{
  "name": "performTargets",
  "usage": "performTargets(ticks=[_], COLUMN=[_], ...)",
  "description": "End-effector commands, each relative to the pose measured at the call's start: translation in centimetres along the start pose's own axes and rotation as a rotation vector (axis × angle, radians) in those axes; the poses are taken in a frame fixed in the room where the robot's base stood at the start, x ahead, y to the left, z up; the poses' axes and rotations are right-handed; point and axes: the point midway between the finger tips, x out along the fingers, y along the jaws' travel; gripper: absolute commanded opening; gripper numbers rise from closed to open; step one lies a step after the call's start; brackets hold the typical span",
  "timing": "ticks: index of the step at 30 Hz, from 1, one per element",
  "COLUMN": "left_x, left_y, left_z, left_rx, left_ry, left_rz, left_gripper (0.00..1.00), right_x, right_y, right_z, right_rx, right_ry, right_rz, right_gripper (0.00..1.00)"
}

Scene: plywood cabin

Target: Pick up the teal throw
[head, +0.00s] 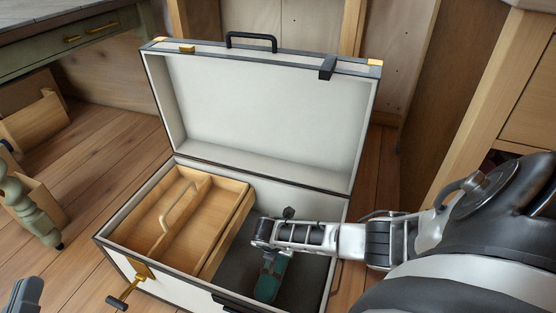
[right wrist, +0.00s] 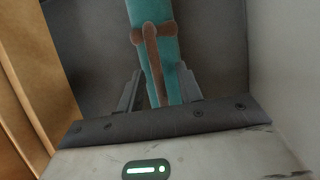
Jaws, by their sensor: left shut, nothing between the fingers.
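The teal throw (head: 270,276) lies in the dark right-hand part of the open suitcase (head: 118,262). In the right wrist view it is a rolled teal bundle (right wrist: 163,18) with a brown strap and band (right wrist: 152,38). My right gripper (right wrist: 160,82) reaches down into the case, its fingers close to both sides of the bundle's near end. I cannot tell whether they press on it. Part of the throw is hidden by the gripper in the head view. My left gripper (head: 24,292) is at the bottom left corner, shut and empty, outside the case.
A wooden tray (head: 205,186) with a handle fills the case's left part, beside the throw. The case lid (head: 270,112) stands open behind. A green desk (head: 75,45) is at the upper left, a wooden cabinet (head: 530,90) at the right.

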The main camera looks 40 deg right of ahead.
Motion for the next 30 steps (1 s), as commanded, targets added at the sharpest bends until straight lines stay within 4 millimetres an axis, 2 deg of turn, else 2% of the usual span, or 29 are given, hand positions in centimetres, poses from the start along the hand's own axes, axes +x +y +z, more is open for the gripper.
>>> performTargets(ticks=[18, 19, 22, 23, 30], left_x=[-0.02, -0.02, -0.02, -0.02, -0.03], left_y=[-0.04, -0.04, -0.04, -0.04, -0.04], left_z=[0.13, 0.14, 0.14, 0.14, 0.15], left_rx=[-0.001, -0.001, -0.001, -0.001, -0.001], left_ry=[-0.001, -0.001, -0.001, -0.001, -0.002], left_rz=[0.000, 0.000, 0.000, 0.000, 0.000], left_gripper=[0.00, 0.00, 0.00, 0.00, 0.00], right_x=[0.44, 0.44, 0.44, 0.44, 0.44], right_y=[0.03, 0.03, 0.02, 0.02, 0.01], right_z=[-0.20, -0.20, -0.20, -0.20, -0.20], right_rx=[0.000, 0.000, 0.000, 0.000, 0.000], right_ry=[0.000, 0.000, 0.000, 0.000, 0.000], right_rz=[0.001, 0.001, 0.000, 0.000, 0.000], right_gripper=[0.36, 0.33, 0.05, 0.00, 0.00])
